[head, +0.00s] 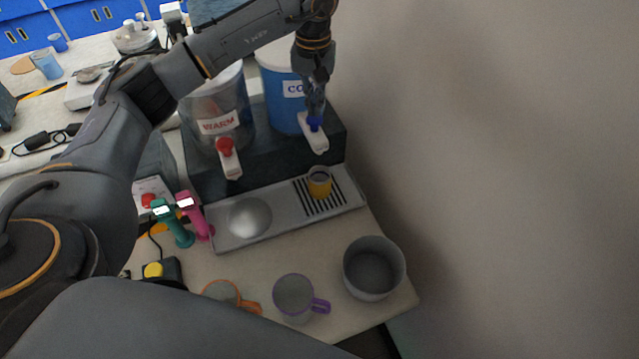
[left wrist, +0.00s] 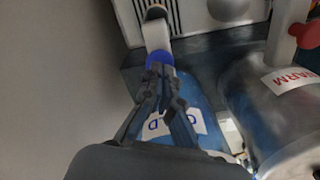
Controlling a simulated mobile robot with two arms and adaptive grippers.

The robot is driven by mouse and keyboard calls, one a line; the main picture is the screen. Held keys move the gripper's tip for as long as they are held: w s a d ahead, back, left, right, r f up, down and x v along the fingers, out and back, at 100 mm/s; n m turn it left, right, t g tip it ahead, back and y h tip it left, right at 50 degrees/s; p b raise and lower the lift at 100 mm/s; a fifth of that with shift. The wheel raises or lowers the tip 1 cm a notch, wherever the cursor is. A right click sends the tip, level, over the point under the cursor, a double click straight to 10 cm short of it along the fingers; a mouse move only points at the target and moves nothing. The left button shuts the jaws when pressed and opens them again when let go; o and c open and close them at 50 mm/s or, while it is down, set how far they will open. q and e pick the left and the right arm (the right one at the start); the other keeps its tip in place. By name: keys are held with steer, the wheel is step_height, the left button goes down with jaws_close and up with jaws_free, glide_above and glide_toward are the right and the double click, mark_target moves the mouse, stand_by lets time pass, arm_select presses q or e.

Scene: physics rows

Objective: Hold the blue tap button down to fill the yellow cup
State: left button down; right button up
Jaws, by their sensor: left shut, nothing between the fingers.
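The blue tap button (head: 314,123) sits on top of the white spout of the blue COLD dispenser (head: 283,95). My left gripper (head: 315,108) reaches down from above, shut and empty, its fingertips at the button. In the left wrist view the closed fingertips (left wrist: 158,72) overlap the edge of the blue button (left wrist: 159,59); I cannot tell how far it is pressed. The yellow cup (head: 319,188) stands upright on the slotted drip grate below that spout. Its water level is unclear, and no stream is clearly visible. My right gripper is out of view.
The WARM dispenser (head: 218,105) with a red button (head: 225,146) stands to the left. A silver dome (head: 250,217) lies on the tray (head: 285,222). A grey pot (head: 374,268), purple-handled mug (head: 294,296) and orange-handled mug (head: 222,291) stand in front. A bare wall is at right.

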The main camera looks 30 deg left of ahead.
arm_select(q)
steer(key=shift+f, duration=0.25)
stand_by(0.4)
steer(key=shift+f+b, duration=1.1)
steer(key=shift+f, duration=0.05)
stand_by(0.8)
stand_by(1.6)
